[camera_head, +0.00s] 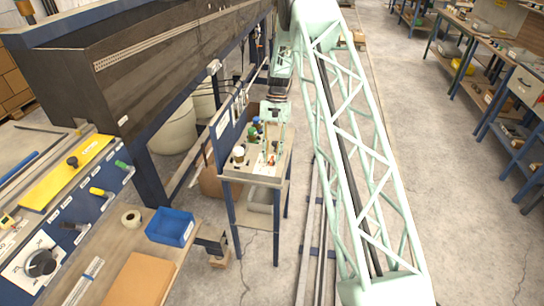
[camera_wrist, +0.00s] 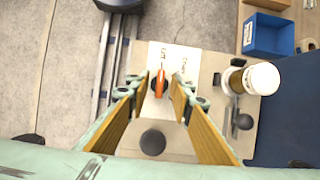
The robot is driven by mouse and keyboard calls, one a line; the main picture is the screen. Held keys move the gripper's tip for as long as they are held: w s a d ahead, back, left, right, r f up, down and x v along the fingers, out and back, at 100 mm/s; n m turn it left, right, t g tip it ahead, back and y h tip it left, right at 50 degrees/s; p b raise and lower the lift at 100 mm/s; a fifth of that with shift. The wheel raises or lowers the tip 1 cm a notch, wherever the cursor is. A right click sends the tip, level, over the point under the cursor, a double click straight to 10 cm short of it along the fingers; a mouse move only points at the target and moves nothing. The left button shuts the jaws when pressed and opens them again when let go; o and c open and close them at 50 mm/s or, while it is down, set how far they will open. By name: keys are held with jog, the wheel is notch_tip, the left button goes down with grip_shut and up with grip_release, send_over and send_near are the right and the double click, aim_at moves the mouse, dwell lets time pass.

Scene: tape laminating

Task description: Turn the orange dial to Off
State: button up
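The orange dial (camera_wrist: 159,84) sits on a white labelled plate (camera_wrist: 186,56) in the wrist view. Its narrow orange handle runs roughly up and down the picture on a dark round base. My gripper (camera_wrist: 163,82) is open, with one finger on each side of the dial. A gap shows on both sides of the handle, though I cannot tell how far above it the fingertips are. The plate's printing is partly readable, and one label looks like "Off". In the head view the small bench (camera_head: 237,172) carries the panel, and the dial is small and unclear there.
A dark round knob (camera_wrist: 153,142) lies just below the dial in the wrist view. A white-topped jar (camera_wrist: 262,78) and a dark lever (camera_wrist: 243,121) stand to the right. A blue bin (camera_head: 171,226) sits on the neighbouring workbench. Open floor (camera_head: 450,170) lies to the right.

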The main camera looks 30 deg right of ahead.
jog(key=shift+r, duration=0.1)
dwell(0.3)
jog(key=v, duration=1.1)
jog(key=shift+r, duration=0.4)
dwell(0.4)
